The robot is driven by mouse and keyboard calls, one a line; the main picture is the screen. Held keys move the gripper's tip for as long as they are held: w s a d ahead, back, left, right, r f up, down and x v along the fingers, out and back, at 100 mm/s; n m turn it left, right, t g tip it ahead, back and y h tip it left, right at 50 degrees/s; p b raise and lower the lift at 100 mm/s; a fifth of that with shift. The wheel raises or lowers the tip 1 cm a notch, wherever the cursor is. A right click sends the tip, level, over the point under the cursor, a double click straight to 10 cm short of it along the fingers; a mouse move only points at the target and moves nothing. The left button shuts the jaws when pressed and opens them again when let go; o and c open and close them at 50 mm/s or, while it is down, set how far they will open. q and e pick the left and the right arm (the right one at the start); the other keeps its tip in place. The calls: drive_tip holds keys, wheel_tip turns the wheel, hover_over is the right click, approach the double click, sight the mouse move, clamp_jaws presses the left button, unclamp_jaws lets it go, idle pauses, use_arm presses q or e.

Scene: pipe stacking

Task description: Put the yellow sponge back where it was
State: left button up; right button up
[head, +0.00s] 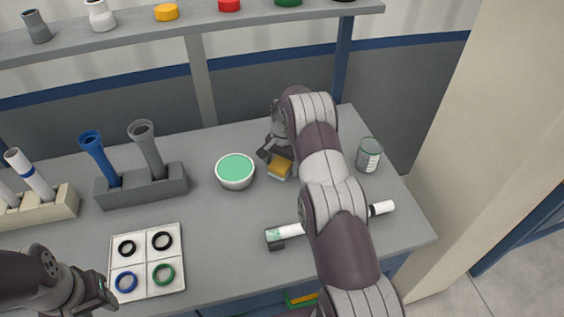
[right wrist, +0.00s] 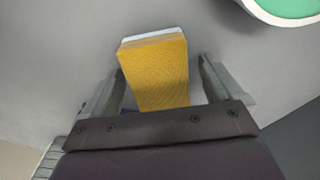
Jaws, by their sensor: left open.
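The yellow sponge (head: 279,168), with a pale layer on one side, is on the grey table just right of the green-filled bowl. In the right wrist view the sponge (right wrist: 155,72) lies between the two fingers of my right gripper (right wrist: 157,80). A gap shows between the sponge and the right-hand finger, so the jaws look open around it. In the head view my right gripper (head: 272,152) is beside the sponge, partly hidden by my arm. My left gripper (head: 97,297) is open and empty at the lower left, near the ring tray.
A white bowl (head: 235,183) stands close left of the sponge. A can (head: 369,155) stands to the right. A white tube (head: 290,231) lies in front, partly behind my arm. A ring tray (head: 144,289) and a grey pipe holder (head: 142,193) are at left.

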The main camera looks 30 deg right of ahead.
sight(283, 162)
drive_tip(key=shift+r, duration=0.35)
wheel_tip(283, 162, up, 7)
drive_tip(key=shift+d+r+b, duration=0.1)
drive_tip(key=shift+r+b, duration=0.05)
drive_tip(key=shift+b, duration=0.35)
drive_tip(key=s+a+r+n+p, duration=0.4)
drive_tip(key=s+a+r+n, duration=0.1)
drive_tip(key=s+a+r, duration=0.45)
drive_tip(key=s+a+r+n, duration=0.1)
drive_tip(key=s+a+n, duration=0.2)
drive_tip(key=s, duration=0.6)
drive_tip(key=s+a+r+n+t, duration=0.1)
drive_tip(key=s+a+n, duration=0.2)
drive_tip(key=s, duration=0.6)
drive_tip(key=shift+a+n, duration=0.4)
drive_tip(key=shift+a, duration=0.15)
